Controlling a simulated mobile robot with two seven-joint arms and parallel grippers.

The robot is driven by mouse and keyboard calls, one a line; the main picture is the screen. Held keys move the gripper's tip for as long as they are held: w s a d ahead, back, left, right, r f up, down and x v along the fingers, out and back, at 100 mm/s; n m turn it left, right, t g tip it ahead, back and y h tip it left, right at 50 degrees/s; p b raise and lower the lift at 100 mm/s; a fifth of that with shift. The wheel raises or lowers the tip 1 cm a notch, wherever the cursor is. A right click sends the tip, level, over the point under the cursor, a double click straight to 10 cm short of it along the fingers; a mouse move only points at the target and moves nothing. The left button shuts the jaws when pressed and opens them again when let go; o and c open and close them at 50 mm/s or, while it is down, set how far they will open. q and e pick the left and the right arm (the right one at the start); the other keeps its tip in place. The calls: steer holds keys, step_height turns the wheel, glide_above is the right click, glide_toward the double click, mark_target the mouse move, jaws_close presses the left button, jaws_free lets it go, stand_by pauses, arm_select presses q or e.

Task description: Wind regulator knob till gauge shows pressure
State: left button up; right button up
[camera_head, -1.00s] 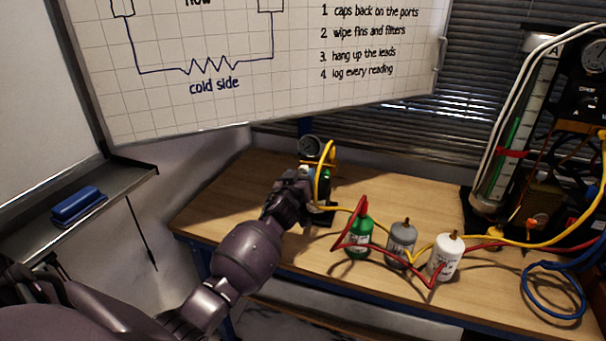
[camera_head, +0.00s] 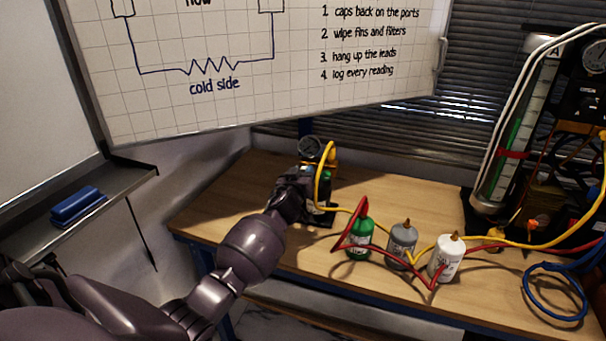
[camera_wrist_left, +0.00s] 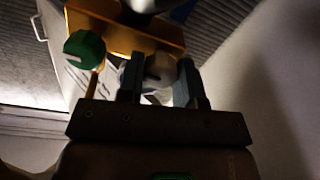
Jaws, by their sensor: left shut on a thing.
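The round gauge (camera_head: 309,147) stands on a small rig at the back left of the bench; its needle is too small to read. My left gripper (camera_head: 303,178) is at the rig just below the gauge and hides part of it. In the left wrist view its two fingers (camera_wrist_left: 158,82) are shut on a pale grey knob (camera_wrist_left: 158,66), which looks like the regulator knob and is partly hidden between them. A green knob (camera_wrist_left: 85,48) on a stem sits apart, left of the fingers, beside a brass-coloured block (camera_wrist_left: 125,35). My right gripper is not in view.
A yellow hose (camera_head: 320,190) runs close beside the gripper. Green (camera_head: 359,240), grey (camera_head: 402,244) and white (camera_head: 447,258) bottles stand to the right among red and yellow hoses. A blue coiled hose (camera_head: 553,315) lies at the right. The bench's left end is clear.

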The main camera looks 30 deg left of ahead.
arm_select(q)
steer(key=m, duration=1.9)
steer(key=shift+d+f+m, duration=0.1)
steer(key=shift+m, duration=0.2)
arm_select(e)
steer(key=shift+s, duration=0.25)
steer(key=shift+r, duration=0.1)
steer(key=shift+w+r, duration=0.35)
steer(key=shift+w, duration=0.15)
